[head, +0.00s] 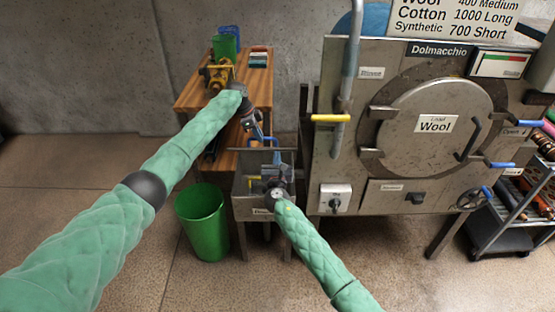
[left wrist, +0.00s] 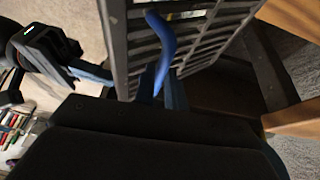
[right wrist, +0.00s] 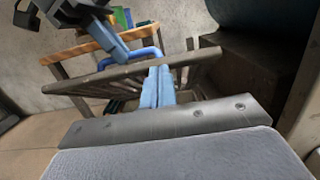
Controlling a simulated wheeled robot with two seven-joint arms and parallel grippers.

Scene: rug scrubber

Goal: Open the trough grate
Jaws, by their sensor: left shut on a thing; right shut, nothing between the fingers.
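The trough (head: 250,208) is a grey metal box on legs beside the large machine. Its slatted grate shows in the left wrist view (left wrist: 130,48) and the right wrist view (right wrist: 120,80), tilted up from the trough. My left gripper (head: 266,138) is shut on the grate's blue handle (left wrist: 165,45); the handle also shows in the right wrist view (right wrist: 130,58). My right gripper (head: 274,172) is shut and empty at the trough, on the other side of the grate from the left gripper. Its blue fingers (right wrist: 157,86) look close to the slats; contact is unclear.
A green bin (head: 203,222) stands left of the trough. A wooden table (head: 190,93) with a yellow tool (head: 214,76) is behind. The Dolmacchio machine (head: 345,160) closes off the right side. A shelf cart (head: 510,225) stands far right. The floor at front left is clear.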

